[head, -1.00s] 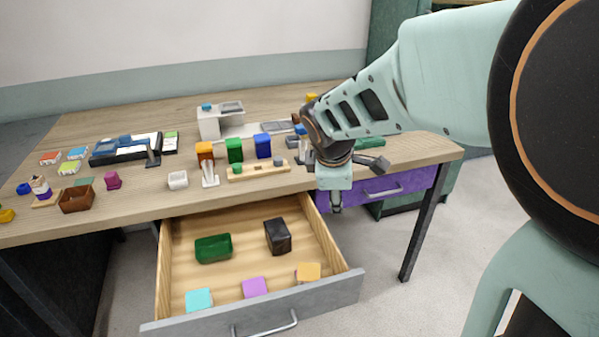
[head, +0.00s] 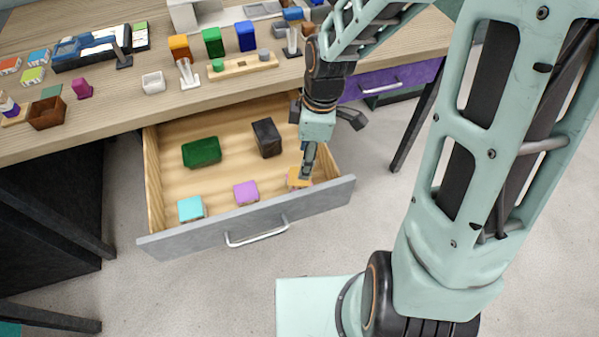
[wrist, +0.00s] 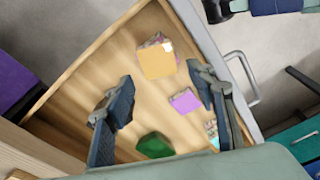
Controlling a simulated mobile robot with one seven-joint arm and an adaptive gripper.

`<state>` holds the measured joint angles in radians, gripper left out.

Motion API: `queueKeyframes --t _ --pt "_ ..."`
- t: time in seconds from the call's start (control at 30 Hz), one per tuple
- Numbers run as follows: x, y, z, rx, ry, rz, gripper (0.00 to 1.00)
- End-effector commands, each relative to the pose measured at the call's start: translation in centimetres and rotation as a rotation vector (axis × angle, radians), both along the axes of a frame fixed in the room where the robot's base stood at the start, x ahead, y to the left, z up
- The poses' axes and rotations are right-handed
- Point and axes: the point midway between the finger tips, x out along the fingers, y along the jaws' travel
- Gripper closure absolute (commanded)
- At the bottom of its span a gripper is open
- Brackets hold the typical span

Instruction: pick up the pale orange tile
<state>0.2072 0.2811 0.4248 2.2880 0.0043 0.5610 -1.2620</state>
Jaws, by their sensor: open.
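The pale orange tile (head: 298,178) lies in the open drawer at its front right corner, partly hidden behind my gripper in the head view. In the wrist view the tile (wrist: 157,60) is ahead of the fingertips, near the drawer's front wall, with a patterned side showing. My gripper (head: 306,174) is over the right part of the drawer, pointing down at the tile. In the wrist view my gripper (wrist: 160,88) is open, its two fingers apart with nothing held between them.
The drawer (head: 190,240) also holds a purple tile (head: 246,193), a cyan tile (head: 191,208), a green box (head: 201,152) and a black box (head: 267,138). The drawer walls stand close to the orange tile. The tabletop (head: 120,95) above is crowded.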

Motion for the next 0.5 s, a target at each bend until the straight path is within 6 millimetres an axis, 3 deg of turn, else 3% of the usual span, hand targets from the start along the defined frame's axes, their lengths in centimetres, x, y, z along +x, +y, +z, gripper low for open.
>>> queueKeyframes --t 0.03,0.27,0.5 --pt "0.0 0.1 -1.1 -0.001 0.003 0.0 0.49" --pt "0.1 0.4 -2.9 -0.001 -0.001 0.001 0.49" --pt "0.4 1.1 -6.3 -0.001 0.002 0.001 0.49"
